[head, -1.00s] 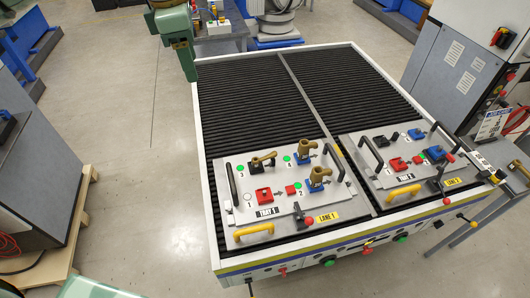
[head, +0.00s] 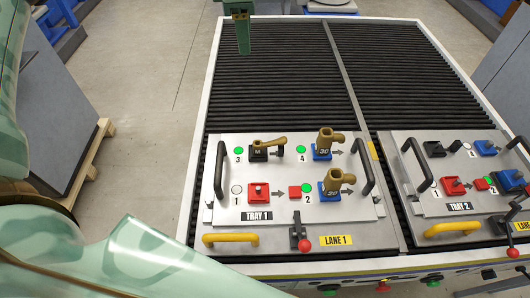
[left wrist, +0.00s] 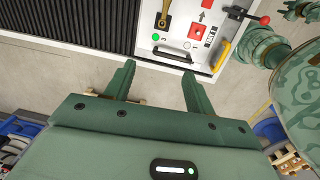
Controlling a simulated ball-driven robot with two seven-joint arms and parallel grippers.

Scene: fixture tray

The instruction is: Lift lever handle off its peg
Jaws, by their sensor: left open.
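The tan lever handle (head: 270,142) sits on a black block at spot 3 of tray 1 (head: 228,150), pointing right. Its peg is hidden. The handle also shows at the top of the left wrist view (left wrist: 164,20). Two other tan handles stand on blue blocks, at spot 4 (head: 328,139) and spot 2 (head: 336,180). My right gripper is not in view.
Tray 1 has black side handles and a yellow front handle (head: 230,238). A red-knobbed clamp (head: 302,240) stands at its front edge. Tray 2 (head: 430,208) lies to the right.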

